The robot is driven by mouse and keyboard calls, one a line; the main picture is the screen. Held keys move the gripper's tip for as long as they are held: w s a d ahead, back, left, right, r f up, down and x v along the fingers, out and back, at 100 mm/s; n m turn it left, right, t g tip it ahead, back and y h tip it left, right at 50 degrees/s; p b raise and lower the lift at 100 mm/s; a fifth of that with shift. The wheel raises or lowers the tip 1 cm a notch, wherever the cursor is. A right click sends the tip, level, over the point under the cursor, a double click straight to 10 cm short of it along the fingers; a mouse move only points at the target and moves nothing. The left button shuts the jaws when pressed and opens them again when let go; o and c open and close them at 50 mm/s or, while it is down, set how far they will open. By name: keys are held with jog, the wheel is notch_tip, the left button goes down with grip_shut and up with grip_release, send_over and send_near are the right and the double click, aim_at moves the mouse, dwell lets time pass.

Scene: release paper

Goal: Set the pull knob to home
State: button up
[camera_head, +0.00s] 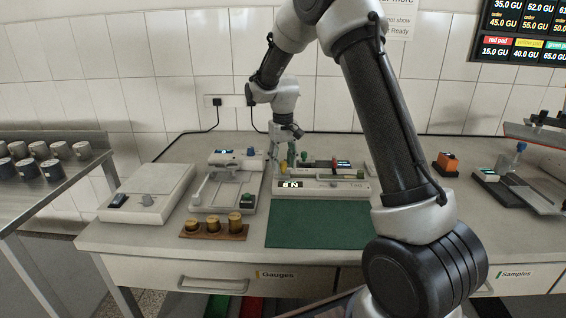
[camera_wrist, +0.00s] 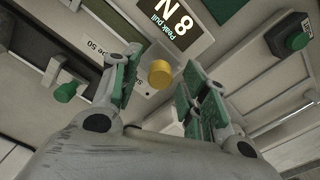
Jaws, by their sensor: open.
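A yellow round knob (camera_wrist: 160,73) shows in the wrist view, just below a black display (camera_wrist: 172,18) reading "8 N" and marked "Peak pull". I take it for the pull knob; I cannot read a home mark. In the head view the same tester (camera_head: 345,186) stands at the back of the bench, its display (camera_head: 291,184) at its front left. My gripper (camera_wrist: 158,64) is open, with green-padded fingers either side of the yellow knob in the picture. I see no clear contact. In the head view my gripper (camera_head: 290,158) is over the tester's left end.
A green mat (camera_head: 318,225) lies in front of the tester. An orange block (camera_head: 447,162) stands to the right.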

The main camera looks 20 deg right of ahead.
jog(key=shift+f, duration=0.15)
grip_shut()
jog(key=s+d, duration=0.1)
jog(key=d, duration=0.1)
jog(key=s+d, duration=0.1)
jog(key=d, duration=0.2)
jog(key=s+d, duration=0.1)
jog(key=d, duration=0.2)
jog(key=shift+s+d, duration=0.15)
jog(key=shift+s, duration=0.1)
grip_release()
jog(key=shift+d, duration=0.1)
